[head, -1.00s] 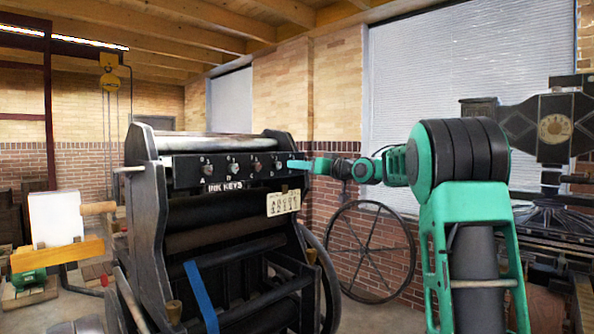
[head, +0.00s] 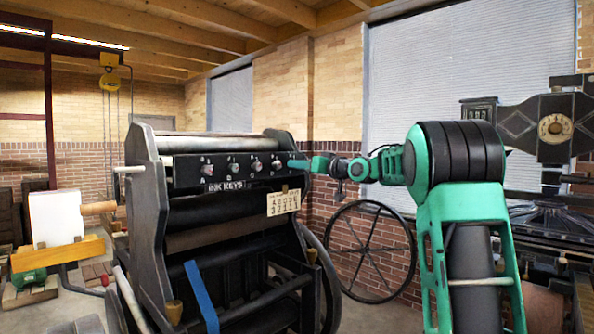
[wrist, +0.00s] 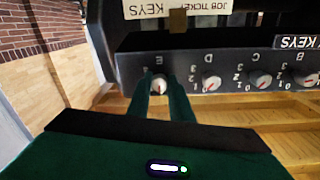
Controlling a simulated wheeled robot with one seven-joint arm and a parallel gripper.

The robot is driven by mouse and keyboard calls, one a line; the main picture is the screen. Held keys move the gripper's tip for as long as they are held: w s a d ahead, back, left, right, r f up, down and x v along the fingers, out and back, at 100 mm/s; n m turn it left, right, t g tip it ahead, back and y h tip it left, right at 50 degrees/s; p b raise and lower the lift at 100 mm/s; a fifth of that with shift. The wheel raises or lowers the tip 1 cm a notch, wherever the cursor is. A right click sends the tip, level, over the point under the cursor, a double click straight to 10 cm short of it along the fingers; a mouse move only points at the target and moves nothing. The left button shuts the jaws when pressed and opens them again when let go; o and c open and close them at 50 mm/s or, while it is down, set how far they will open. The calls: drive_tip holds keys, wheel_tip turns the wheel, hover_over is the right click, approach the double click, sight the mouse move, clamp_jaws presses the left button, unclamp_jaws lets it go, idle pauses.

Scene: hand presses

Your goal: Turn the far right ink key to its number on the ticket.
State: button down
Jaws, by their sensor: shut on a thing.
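The far right ink key, marked E in the wrist view (wrist: 158,86), sits at the end of the key row. My gripper (wrist: 159,79) is shut on it, with one green finger on each side of the knob. The key's white mark shows between the fingers, but its exact number cannot be read. In the head view my gripper (head: 298,163) reaches the right end of the key bar and hides this key. The job ticket (head: 283,203) hangs below the bar; its figures are too small to read. Only the ticket's edge (wrist: 195,7) shows in the wrist view.
Neighbouring keys D (wrist: 211,83) and C (wrist: 260,80) stand close beside my gripper. The black press (head: 157,220) fills the middle of the head view. A large spoked wheel (head: 372,251) stands below my arm, by the brick wall.

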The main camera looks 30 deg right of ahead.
drive_tip(key=shift+m, duration=3.5)
drive_tip(key=c, duration=1.6)
unclamp_jaws()
drive_tip(key=v, duration=1)
drive_tip(key=shift+s+d+r, duration=0.15)
drive_tip(key=shift+s+r, duration=0.05)
drive_tip(key=shift+s, duration=0.1)
drive_tip(key=shift+f, duration=0.1)
